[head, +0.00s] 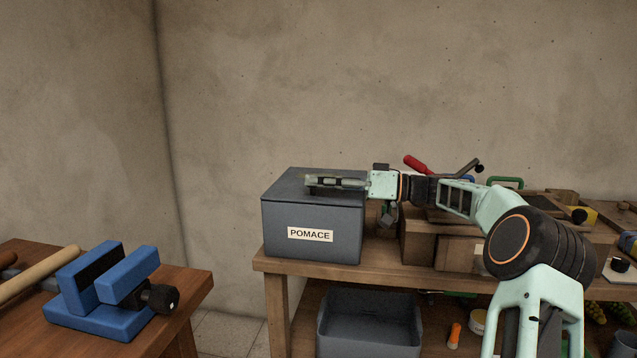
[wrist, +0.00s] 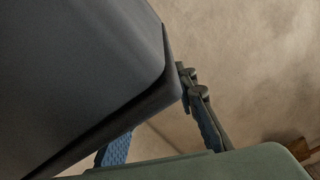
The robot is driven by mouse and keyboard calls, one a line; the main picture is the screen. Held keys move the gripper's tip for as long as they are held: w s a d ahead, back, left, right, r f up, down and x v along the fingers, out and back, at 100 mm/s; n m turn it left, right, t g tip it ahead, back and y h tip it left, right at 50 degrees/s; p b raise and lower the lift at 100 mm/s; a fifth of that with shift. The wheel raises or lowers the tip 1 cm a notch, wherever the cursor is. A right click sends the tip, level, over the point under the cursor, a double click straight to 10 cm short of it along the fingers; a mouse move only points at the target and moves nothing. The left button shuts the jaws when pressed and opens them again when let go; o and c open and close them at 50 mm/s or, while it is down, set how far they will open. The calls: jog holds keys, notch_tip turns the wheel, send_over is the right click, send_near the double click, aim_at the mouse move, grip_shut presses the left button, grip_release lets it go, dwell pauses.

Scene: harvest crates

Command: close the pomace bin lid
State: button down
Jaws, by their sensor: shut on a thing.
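The grey pomace bin (head: 310,232) with a "POMACE" label stands on the left end of the wooden bench in the head view. Its flat lid (head: 288,188) lies level across the top and looks closed. My gripper (head: 312,181) reaches in from the right, low over the lid's top. In the wrist view the dark lid (wrist: 90,60) fills the upper left, its corner between the fingers of my gripper (wrist: 158,105). The gripper is shut on the lid; one finger is partly hidden behind it, so the exact contact is not clear.
A wooden crate (head: 458,254) and several tools sit right of the bin, under my arm. A grey open tub (head: 368,325) is on the shelf below. A blue vise (head: 105,290) is on the separate left table. The wall is close behind.

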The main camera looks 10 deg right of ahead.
jog(key=shift+s+f, duration=0.2)
jog(key=shift+f, duration=0.5)
jog(key=c, duration=1.8)
grip_release()
jog(key=shift+o, duration=0.6)
jog(key=shift+r, duration=0.15)
jog(key=v, duration=1.2)
jog(key=shift+r, duration=0.2)
jog(key=shift+d, duration=0.1)
